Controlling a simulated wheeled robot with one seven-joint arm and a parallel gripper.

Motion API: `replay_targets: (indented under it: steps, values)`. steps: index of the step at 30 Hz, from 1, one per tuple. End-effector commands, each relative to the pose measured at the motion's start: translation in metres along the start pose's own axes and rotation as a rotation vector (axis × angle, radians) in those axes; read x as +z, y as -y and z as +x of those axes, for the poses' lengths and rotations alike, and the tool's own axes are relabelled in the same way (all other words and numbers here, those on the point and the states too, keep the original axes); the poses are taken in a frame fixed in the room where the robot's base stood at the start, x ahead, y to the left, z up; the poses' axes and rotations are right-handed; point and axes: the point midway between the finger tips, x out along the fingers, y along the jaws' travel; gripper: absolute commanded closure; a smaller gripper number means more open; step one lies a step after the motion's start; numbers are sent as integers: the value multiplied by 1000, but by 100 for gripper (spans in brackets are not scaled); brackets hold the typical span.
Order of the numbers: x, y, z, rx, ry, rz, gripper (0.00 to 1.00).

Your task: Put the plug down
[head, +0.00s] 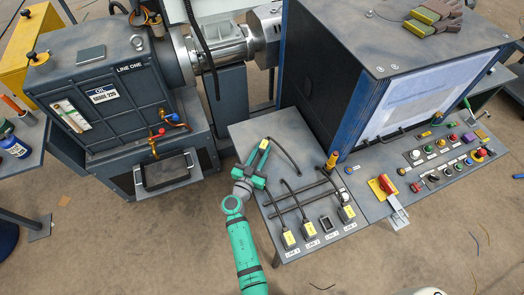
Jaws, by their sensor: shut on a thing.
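My green gripper (259,158) is over the left part of the grey bench top (250,131) in the head view. It is shut on a plug with a yellow label (264,144). The plug's black cable (286,156) curves away to the right. The fingers hide part of the plug, and I cannot tell whether it touches the bench. Yellow-labelled plugs stand at LINE 1 (288,238), LINE 2 (309,229) and LINE 4 (347,212). The dark socket (326,223) at LINE 3 is empty.
Black cables and dark rails (305,196) cross the bench middle. A yellow-orange handle (332,161) stands at its back right. A control panel with several buttons (440,165) and a red-yellow switch (382,186) lies to the right. The LINE ONE machine (105,100) stands left.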

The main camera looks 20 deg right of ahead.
Motion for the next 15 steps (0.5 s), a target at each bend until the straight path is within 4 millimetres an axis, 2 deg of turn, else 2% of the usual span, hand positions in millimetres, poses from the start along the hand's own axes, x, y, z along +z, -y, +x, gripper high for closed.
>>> replay_targets:
  steps: [3, 4, 6, 15]
  values:
    - [3, 0, 0, 0, 0, 0, 100]
    - [2, 0, 0, 0, 0, 0, 70]
    - [2, 0, 0, 0, 0, 0, 58]
    - [1, 0, 0, 0, 0, 0, 58]
